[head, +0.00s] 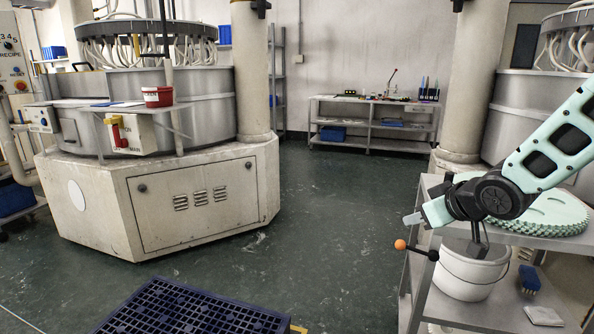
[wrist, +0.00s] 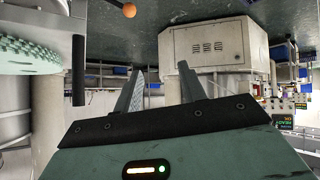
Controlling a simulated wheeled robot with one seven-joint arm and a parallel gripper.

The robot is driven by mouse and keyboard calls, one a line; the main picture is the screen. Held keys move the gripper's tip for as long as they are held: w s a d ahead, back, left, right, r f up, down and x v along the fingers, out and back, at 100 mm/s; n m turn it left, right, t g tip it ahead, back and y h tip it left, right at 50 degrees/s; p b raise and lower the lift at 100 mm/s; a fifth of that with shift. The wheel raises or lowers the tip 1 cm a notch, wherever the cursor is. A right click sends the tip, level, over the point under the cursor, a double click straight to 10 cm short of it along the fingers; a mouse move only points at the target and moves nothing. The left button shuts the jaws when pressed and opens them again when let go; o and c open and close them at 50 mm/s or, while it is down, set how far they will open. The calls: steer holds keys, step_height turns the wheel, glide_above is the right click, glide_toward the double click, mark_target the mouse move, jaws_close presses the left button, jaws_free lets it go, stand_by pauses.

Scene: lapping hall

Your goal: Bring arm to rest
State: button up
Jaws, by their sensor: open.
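My arm reaches in from the right in the head view, bent at a dark joint. My gripper (head: 414,218) points left, in front of the right-hand metal cart (head: 421,270). In the wrist view the two fingers of my gripper (wrist: 160,78) stand apart with nothing between them. The wrist picture appears upside down. An orange ball (head: 400,244) on a dark rod is just below the gripper in the head view; the ball also shows at the top of the wrist view (wrist: 129,10).
A white bucket (head: 468,275) and a blue brush (head: 529,279) are on the cart's lower shelf. A green toothed disc (head: 545,212) lies on its top. A large machine (head: 205,200) stands left, a blue grated platform (head: 190,310) in front. Open floor lies between.

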steer(key=s+a+f+n+g, duration=0.1)
steer(key=s+a+g, duration=0.2)
steer(key=s+a, duration=0.35)
steer(key=s+a+f+g, duration=0.2)
steer(key=s+a, duration=0.2)
steer(key=s, duration=0.5)
steer(key=s+a+n+g+h, duration=0.1)
steer(key=s+a+g, duration=0.1)
steer(key=s, duration=0.7)
steer(key=s+a+n+g+h, duration=0.1)
steer(key=s+a+g, duration=0.15)
steer(key=s, duration=0.65)
step_height(320, 180, up, 14)
steer(key=d+p, duration=0.1)
steer(key=p, duration=1.3)
steer(key=shift+w+f, duration=0.25)
